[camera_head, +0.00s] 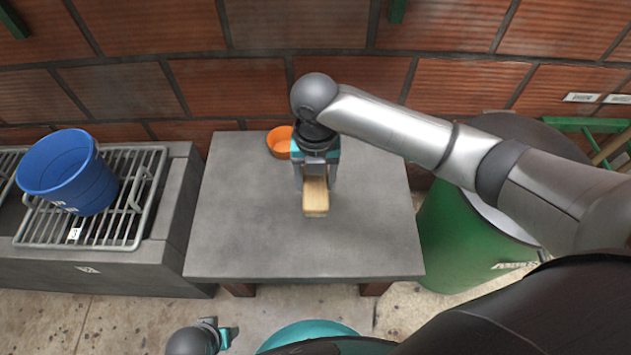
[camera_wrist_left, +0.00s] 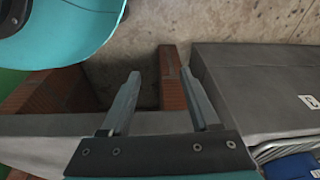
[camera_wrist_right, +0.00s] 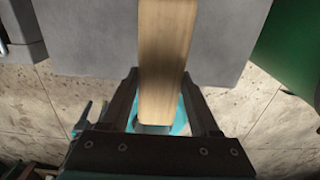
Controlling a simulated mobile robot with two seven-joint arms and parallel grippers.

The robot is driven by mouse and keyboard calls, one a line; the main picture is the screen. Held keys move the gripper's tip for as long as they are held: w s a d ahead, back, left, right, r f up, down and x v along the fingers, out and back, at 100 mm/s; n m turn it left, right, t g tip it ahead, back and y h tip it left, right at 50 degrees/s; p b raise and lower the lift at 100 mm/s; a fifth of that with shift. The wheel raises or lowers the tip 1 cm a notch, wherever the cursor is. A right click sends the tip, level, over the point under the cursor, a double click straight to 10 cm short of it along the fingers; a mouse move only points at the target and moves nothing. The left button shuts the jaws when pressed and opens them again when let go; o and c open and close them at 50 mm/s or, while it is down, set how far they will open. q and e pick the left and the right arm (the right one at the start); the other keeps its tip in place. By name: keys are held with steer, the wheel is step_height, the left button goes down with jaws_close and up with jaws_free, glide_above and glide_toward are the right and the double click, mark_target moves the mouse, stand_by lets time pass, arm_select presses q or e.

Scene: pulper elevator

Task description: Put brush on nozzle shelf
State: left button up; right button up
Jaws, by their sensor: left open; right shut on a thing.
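The brush shows as a pale wooden block (camera_head: 316,198) in the head view, over the middle of the grey table (camera_head: 250,235). My right gripper (camera_head: 315,182) is shut on it from behind, pointing down at the table. In the right wrist view the wooden brush (camera_wrist_right: 165,55) runs lengthwise between the fingers (camera_wrist_right: 159,78). Its bristles are not visible, and I cannot tell whether it touches the tabletop. My left gripper (camera_wrist_left: 160,78) is open and empty, low in front of the table. I cannot tell which surface is the nozzle shelf.
An orange bowl (camera_head: 279,141) sits at the table's back edge, just left of my right gripper. A blue bucket (camera_head: 68,174) stands on a metal rack (camera_head: 125,215) at left. A green barrel (camera_head: 460,240) stands right of the table. The tabletop's front and left are clear.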

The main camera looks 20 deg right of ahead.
arm_select(q)
steer(key=shift+s+a+f, duration=0.2)
steer(key=shift+f, duration=0.25)
arm_select(e)
steer(key=shift+r, duration=0.55)
